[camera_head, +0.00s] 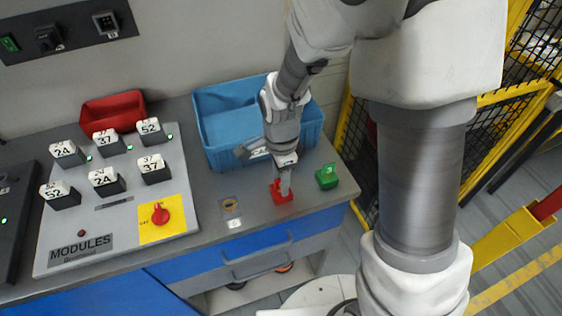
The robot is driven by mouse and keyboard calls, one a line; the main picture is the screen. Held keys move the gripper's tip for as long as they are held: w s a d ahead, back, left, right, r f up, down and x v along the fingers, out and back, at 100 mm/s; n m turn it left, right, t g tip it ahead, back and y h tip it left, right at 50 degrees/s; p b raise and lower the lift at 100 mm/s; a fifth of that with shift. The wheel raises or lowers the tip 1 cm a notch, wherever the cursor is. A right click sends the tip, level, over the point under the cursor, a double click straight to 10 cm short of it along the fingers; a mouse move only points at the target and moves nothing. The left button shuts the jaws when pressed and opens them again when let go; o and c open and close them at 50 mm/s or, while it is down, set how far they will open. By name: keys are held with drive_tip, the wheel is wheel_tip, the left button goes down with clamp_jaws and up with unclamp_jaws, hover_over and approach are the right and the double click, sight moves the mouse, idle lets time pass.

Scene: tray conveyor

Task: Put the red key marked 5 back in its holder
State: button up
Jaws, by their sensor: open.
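A small red piece (280,196) lies on the grey worktop near its front right; I cannot read a 5 on it, so I cannot confirm it is the key. My gripper (284,184) points down right over it, with the fingertips at or just above it. The gripper is open, and it hides part of the red piece. Whether the fingers touch it is too small to tell. A small dark-framed plate with a brownish centre (231,207) is left of the red piece; I cannot tell whether it is the holder.
A green block (327,178) sits close right of the red piece. A blue bin (213,140) stands behind, with a red bin (112,110) further left. The MODULES panel (115,214) has several numbered blocks and a red knob (160,214) on a yellow plate.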

wheel_tip(320, 180, up, 17)
drive_tip(key=p, duration=0.1)
drive_tip(key=shift+r, duration=0.1)
idle(0.4)
drive_tip(key=s+d+r+n+t, duration=0.5)
drive_tip(key=s+d+r+n, duration=0.2)
drive_tip(key=s+d+n, duration=0.3)
drive_tip(key=shift+s+d+r+n+t, duration=0.25)
drive_tip(key=shift+s+n, duration=0.95)
drive_tip(key=shift+n, duration=1.2)
